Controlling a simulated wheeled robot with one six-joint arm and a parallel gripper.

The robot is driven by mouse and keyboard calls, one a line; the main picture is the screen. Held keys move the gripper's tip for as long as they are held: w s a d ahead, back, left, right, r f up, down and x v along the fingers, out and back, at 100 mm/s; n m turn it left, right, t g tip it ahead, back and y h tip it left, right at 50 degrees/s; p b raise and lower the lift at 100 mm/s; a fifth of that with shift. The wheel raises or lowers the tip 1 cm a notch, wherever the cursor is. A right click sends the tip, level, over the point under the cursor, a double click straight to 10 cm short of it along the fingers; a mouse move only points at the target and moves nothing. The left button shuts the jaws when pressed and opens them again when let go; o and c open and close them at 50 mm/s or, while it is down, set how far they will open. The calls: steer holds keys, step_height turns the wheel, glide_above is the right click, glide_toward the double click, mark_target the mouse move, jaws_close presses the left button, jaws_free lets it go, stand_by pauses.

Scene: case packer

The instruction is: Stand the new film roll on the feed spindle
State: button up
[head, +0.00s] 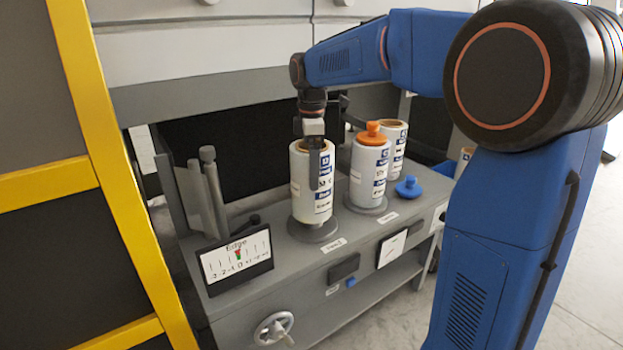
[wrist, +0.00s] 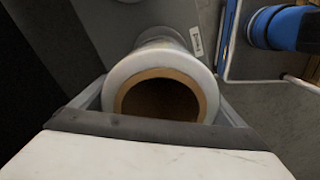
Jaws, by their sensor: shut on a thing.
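A white film roll (head: 300,190) with blue and white labels stands upright over a grey round flange (head: 315,234) on the machine's deck. My gripper (head: 315,160) is shut on this roll, its fingers along the upper side. The roll also shows in the wrist view (wrist: 137,69), where I look into its brown core between the fingers (wrist: 160,105). The core is dark inside and no spindle tip shows in it. The feed spindle is hidden by the roll. I cannot tell whether the roll's bottom touches the flange or hangs just above it.
A second roll (head: 367,180) with an orange cap (head: 373,136) stands on another flange to the right, close by. A third roll (head: 395,145) is behind it. A blue cap (head: 408,187) lies on the deck. Grey posts (head: 214,185) and a gauge panel (head: 237,262) are to the left.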

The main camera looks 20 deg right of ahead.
steer(key=shift+f, duration=1.65)
steer(key=o, duration=1.5)
steer(key=shift+f, duration=0.1)
step_height(320, 180, up, 12)
steer(key=s+d+m+t, duration=0.1)
steer(key=s+d+m, duration=0.25)
steer(key=s, duration=0.45)
steer(key=s+d+f+m+t, duration=0.1)
steer(key=s+f+m, duration=0.3)
steer(key=s, duration=0.4)
steer(key=s+d+f+m+t, duration=0.1)
steer(key=s+f+m, duration=0.3)
steer(key=s+f, duration=0.3)
steer(key=s+d+f+m+t, duration=0.1)
steer(key=s+f+m, duration=0.3)
steer(key=s, duration=0.6)
steer(key=shift+s+d+f+m+t, duration=0.15)
steer(key=shift+d+f+t, duration=0.05)
steer(key=shift+f, duration=0.25)
steer(key=shift+s+d+f+m+t, duration=0.1)
steer(key=shift+s+d+f+t, duration=0.1)
steer(key=shift+f, duration=0.25)
